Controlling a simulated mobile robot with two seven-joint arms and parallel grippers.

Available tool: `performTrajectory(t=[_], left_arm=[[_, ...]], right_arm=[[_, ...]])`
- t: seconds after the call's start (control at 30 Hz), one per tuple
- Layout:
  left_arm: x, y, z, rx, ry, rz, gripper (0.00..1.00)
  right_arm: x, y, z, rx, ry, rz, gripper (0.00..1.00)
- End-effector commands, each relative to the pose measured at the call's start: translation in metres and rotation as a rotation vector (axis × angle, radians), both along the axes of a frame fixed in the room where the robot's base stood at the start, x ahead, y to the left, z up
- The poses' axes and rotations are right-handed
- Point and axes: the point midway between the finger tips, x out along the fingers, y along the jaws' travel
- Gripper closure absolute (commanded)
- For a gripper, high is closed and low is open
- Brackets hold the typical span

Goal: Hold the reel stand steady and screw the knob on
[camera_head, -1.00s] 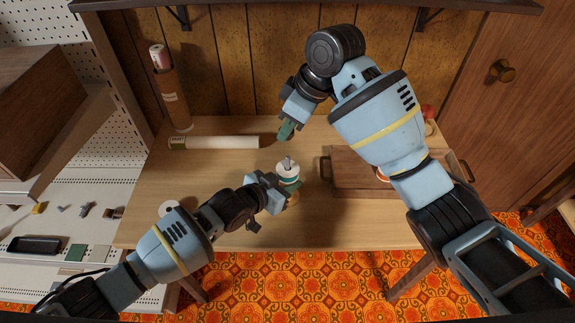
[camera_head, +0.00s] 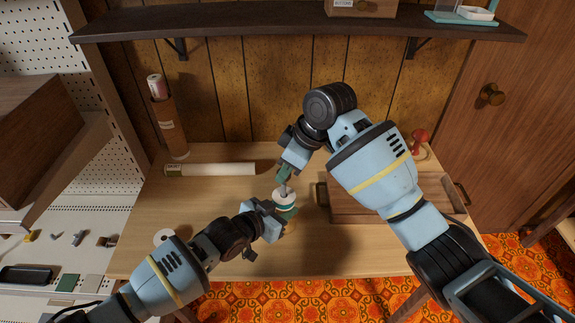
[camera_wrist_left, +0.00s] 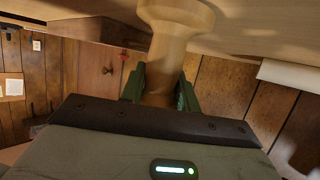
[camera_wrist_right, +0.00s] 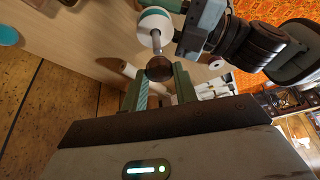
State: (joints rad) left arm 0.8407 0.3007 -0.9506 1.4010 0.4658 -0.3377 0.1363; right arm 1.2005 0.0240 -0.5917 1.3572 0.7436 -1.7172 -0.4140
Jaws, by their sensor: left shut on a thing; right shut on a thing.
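The reel stand has a turned pale wooden base (camera_wrist_left: 172,40) and carries a white and green reel (camera_head: 284,202) with a thin metal rod (camera_wrist_right: 156,41) rising from its middle. My left gripper (camera_head: 287,217) is shut on the stand's wooden stem, below the reel. The stand looks upright on the table. My right gripper (camera_head: 284,174) is just above the reel, shut on a round dark brown knob (camera_wrist_right: 159,68). The rod's tip lines up with the knob in the right wrist view; I cannot tell whether the thread is engaged. The knob is hidden in the head view.
A wooden tray (camera_head: 345,210) with handles is to the right on the table (camera_head: 230,260). A white roll (camera_head: 212,169) lies at the back left, beside a tall brown tube (camera_head: 168,130). A shelf (camera_head: 270,25) spans the wall above.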

Motion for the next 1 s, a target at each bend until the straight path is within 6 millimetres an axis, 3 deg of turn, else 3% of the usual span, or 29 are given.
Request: performTrajectory(t=[0.27, 1.0], left_arm=[[0.0, 0.0, 0.001, -0.001, -0.001, 0.0, 1.0], [0.0, 0.0, 0.001, -0.001, -0.001, 0.0, 1.0]], right_arm=[[0.0, 0.0, -0.014, -0.002, 0.001, -0.001, 0.96], [0.0, 0.0, -0.017, -0.002, 0.001, -0.001, 0.96]])
